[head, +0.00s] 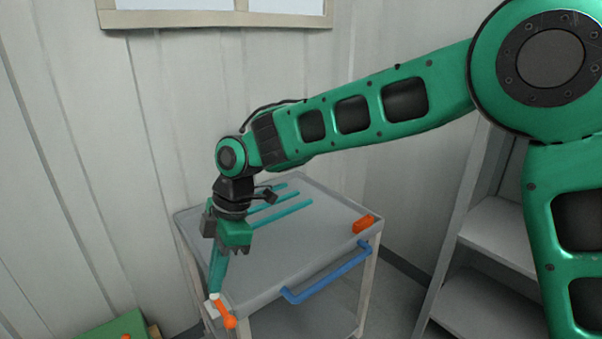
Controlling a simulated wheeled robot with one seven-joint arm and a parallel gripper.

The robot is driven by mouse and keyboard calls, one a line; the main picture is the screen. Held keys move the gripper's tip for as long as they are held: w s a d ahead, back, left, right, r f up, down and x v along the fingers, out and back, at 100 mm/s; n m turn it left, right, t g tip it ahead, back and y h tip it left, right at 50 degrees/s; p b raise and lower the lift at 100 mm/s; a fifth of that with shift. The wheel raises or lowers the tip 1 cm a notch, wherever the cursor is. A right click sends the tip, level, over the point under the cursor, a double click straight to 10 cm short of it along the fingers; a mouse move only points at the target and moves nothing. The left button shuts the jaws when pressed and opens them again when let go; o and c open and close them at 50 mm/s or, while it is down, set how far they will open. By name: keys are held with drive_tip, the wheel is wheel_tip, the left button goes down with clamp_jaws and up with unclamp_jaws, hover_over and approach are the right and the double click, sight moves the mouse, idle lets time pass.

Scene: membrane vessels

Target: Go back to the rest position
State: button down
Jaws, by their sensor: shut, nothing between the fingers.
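My gripper (237,250) points down over the left side of a grey cart (320,243). Whether the gripper touches the teal piece cannot be told.
Several teal rods (281,212) lie on the cart top, partly hidden by my wrist. An orange block (363,224) sits at its right edge, near a blue handle (327,273). Grey shelves (500,232) stand right. A green box (112,328) is low left. Walls are close behind.

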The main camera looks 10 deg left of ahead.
drive_tip(key=w+d+r+m+t+h, duration=0.1)
drive_tip(key=w+d+m, duration=0.3)
drive_tip(key=d, duration=0.5)
drive_tip(key=w+d+r+m+t, duration=0.1)
drive_tip(key=w+d+m, duration=0.25)
drive_tip(key=d, duration=0.55)
drive_tip(key=d+r+m+h, duration=0.15)
drive_tip(key=d+m, duration=0.65)
drive_tip(key=d, duration=1.4)
drive_tip(key=s+d+m, duration=0.4)
drive_tip(key=d, duration=0.3)
drive_tip(key=s+d+m, duration=0.4)
drive_tip(key=d, duration=0.3)
drive_tip(key=s+d+f+m, duration=0.2)
drive_tip(key=s+d+m, duration=0.6)
drive_tip(key=s, duration=0.6)
drive_tip(key=shift+d, duration=0.4)
drive_tip(key=shift+m, duration=0.25)
